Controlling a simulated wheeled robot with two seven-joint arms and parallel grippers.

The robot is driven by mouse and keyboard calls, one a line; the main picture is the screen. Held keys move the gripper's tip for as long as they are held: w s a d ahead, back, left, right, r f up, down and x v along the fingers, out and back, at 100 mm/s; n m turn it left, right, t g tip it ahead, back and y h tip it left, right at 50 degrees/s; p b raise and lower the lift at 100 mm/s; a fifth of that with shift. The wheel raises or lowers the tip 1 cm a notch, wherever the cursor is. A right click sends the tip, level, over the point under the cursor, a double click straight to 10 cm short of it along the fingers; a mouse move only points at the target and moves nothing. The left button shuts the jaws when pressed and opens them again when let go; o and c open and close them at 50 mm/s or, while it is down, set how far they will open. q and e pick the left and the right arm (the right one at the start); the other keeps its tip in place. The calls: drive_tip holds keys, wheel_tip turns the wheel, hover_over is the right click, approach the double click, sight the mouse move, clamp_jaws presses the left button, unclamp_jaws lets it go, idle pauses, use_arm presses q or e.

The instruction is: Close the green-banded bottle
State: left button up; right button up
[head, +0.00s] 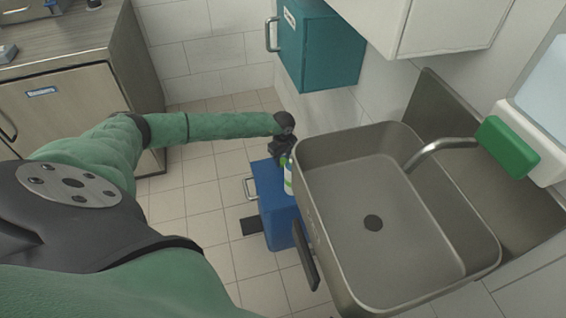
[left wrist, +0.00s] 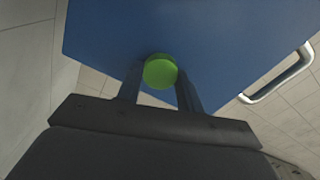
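The green-banded bottle (head: 288,178) is white with green on it. It stands on the blue cabinet, partly hidden by my left gripper and the sink rim. My left gripper (head: 280,153) is right at the bottle's top, pointing down. In the left wrist view a round green cap (left wrist: 160,71) sits between the two fingers of the left gripper (left wrist: 160,85), with no clear gap on either side. The bottle's body is hidden in that view, so I cannot tell whether the cap is seated on its neck. My right gripper is not in view.
The blue cabinet (head: 270,195) has a metal handle on its left side. The grey sink (head: 330,205) with a tap stands close on the right. A teal wall cabinet (head: 325,50) hangs above at the back. The tiled floor at left is clear.

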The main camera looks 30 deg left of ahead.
sight(283, 161)
use_arm(q)
drive_tip(key=shift+c, duration=0.2)
wheel_tip(283, 161, up, 10)
idle(0.7)
drive_tip(key=shift+c, duration=0.2)
